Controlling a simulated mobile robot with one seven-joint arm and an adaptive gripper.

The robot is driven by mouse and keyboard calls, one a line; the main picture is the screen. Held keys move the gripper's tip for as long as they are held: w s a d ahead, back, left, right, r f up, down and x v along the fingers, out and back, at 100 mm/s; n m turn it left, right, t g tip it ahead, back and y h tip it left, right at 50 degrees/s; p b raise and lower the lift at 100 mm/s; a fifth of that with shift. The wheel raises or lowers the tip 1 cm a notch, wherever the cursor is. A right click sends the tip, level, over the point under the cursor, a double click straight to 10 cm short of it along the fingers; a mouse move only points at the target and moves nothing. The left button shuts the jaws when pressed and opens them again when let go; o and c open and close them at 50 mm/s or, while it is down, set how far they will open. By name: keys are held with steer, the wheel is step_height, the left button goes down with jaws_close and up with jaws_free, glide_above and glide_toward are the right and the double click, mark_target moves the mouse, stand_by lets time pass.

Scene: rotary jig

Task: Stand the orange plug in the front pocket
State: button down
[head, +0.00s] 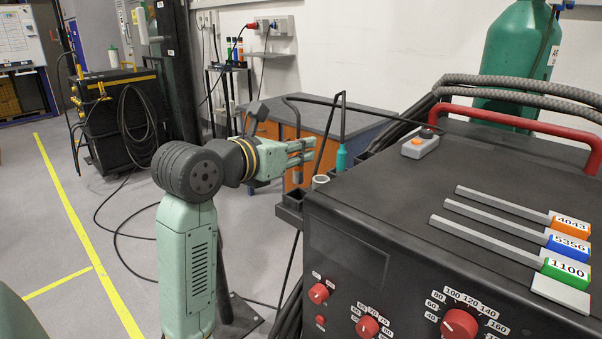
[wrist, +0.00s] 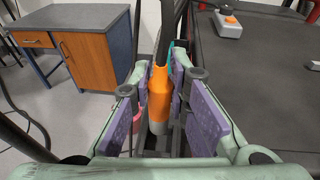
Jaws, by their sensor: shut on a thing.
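The orange plug (wrist: 159,96) is upright between the purple pads of my gripper (wrist: 160,90) in the wrist view. My gripper is shut on it. In the head view my gripper (head: 306,152) reaches right, above the dark holder (head: 290,212) on the machine's left side; I cannot make out the plug clearly there. A teal plug (head: 341,158) stands upright in the holder to the right of my gripper, and its edge shows behind the orange plug in the wrist view (wrist: 172,50). The front pocket is not clearly visible, and I cannot tell whether the orange plug's lower end touches anything.
A grey cylinder (head: 320,182) stands at the holder, close to my gripper. The black machine (head: 400,215) fills the right side, with a small grey box with an orange button (head: 420,145) on top. A cabinet (wrist: 85,55) stands behind. Dark cables hang close by.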

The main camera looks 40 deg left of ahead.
mark_target(295, 173)
steer(key=shift+f+p, duration=0.35)
steer(key=shift+f, duration=1.95)
steer(key=shift+f, duration=0.15)
steer(key=c, duration=1.5)
jaws_free()
steer(key=shift+c, duration=0.2)
